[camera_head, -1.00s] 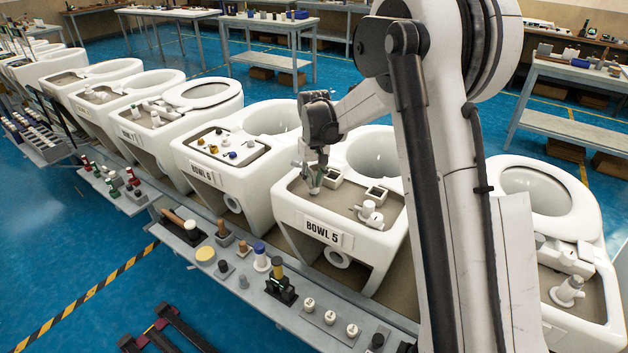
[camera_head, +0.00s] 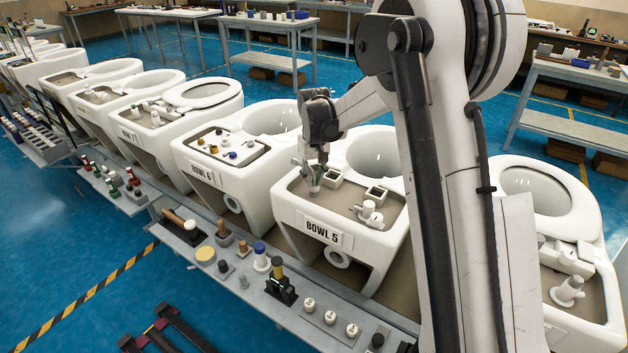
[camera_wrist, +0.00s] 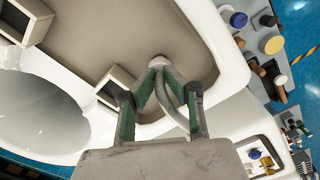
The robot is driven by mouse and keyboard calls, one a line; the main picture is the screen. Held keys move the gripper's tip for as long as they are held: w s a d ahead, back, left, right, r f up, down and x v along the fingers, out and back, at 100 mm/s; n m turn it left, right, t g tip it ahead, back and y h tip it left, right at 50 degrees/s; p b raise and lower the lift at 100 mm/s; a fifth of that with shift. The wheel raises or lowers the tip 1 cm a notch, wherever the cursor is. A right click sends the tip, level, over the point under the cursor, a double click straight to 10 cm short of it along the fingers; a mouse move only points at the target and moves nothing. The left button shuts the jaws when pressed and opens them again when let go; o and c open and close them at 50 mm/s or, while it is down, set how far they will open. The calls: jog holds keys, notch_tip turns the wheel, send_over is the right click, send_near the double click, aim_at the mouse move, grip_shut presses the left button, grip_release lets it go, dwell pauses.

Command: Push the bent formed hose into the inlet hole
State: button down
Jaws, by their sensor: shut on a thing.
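My gripper (camera_wrist: 158,92) has green-padded fingers and is shut on a grey bent hose (camera_wrist: 176,112). The hose curves between the fingers, with a rounded end (camera_wrist: 158,62) showing past the fingertips. In the head view my gripper (camera_head: 315,180) points down over the beige deck of the bowl marked BOWL 5 (camera_head: 322,232), near its left edge. A square white-rimmed opening (camera_wrist: 115,88) lies just left of the fingers in the wrist view; it also shows in the head view (camera_head: 333,176). I cannot tell which opening is the inlet hole, or whether the hose touches the deck.
A second square opening (camera_head: 375,194) and white fittings (camera_head: 369,214) stand on the same deck, right of my gripper. BOWL 6 (camera_head: 203,176) stands close on the left. A grey parts bench (camera_head: 215,275) with several small parts runs along the front.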

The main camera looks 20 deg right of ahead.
jog(key=shift+r+p, duration=0.3)
jog(key=shift+r, duration=0.35)
jog(key=shift+b, duration=0.55)
dwell(1.6)
jog(key=shift+f+b, duration=1.1)
jog(key=shift+f, duration=0.35)
jog(key=c, duration=1.7)
grip_release()
jog(key=shift+r, duration=0.15)
notch_tip(320, 180, up, 12)
jog(key=shift+f, duration=0.1)
